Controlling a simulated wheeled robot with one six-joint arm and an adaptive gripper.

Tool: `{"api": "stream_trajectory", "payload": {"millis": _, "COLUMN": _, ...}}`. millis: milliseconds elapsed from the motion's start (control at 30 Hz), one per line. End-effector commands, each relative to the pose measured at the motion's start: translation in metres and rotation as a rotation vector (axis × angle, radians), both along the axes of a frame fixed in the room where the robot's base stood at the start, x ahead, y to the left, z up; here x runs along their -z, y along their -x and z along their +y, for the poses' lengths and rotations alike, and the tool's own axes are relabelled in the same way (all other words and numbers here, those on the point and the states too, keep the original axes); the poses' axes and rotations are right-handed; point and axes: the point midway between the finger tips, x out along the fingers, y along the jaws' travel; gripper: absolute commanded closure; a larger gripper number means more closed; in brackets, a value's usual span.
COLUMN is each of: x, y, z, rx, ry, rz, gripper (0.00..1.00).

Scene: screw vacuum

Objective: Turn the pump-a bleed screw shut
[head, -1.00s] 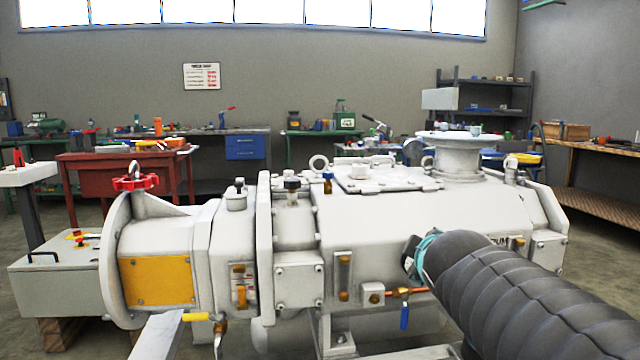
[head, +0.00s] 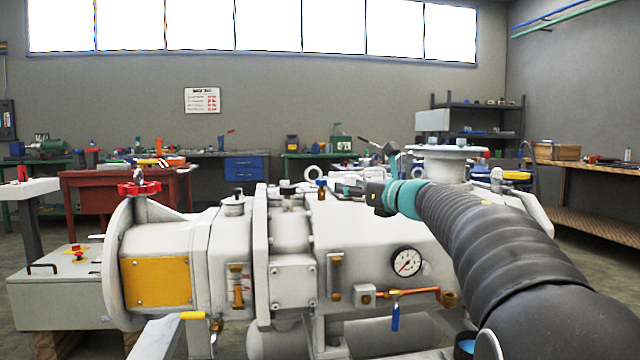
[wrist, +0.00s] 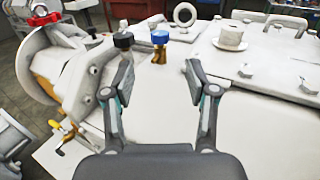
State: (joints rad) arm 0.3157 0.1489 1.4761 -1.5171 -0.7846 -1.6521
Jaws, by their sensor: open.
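The pump (head: 350,240) is a large pale grey machine across the head view. On its top a small brass fitting with a blue cap (head: 321,184) stands upright. In the wrist view the blue-capped fitting (wrist: 160,38) stands beyond the fingertips, between them in the picture. A black knob (wrist: 123,40) stands just left of it, beyond the left finger. No readable label shows which one is the bleed screw. My gripper (wrist: 158,78) is open and empty, apart from both fittings. In the head view my gripper (head: 376,196) is above the pump top, right of the blue cap.
A red handwheel (head: 139,188) rises at the pump's left end. A pressure gauge (head: 407,262) and a blue-handled valve (head: 395,316) are on its front. A flanged port (head: 447,152) and lifting rings stand on top. Workbenches line the back wall.

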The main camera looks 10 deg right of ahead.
Motion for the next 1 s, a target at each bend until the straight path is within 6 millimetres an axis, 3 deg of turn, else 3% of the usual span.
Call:
{"api": "stream_trajectory", "payload": {"millis": 400, "x": 0.000, "y": -0.070, "z": 0.034, "rx": 0.002, "ry": -0.004, "rz": 0.003, "gripper": 0.43}}
{"api": "stream_trajectory", "payload": {"millis": 600, "x": 0.000, "y": -0.095, "z": 0.046, "rx": 0.003, "ry": -0.004, "rz": 0.003, "gripper": 0.43}}
{"api": "stream_trajectory", "payload": {"millis": 1000, "x": 0.000, "y": -0.108, "z": 0.053, "rx": 0.004, "ry": -0.005, "rz": 0.001, "gripper": 0.43}}
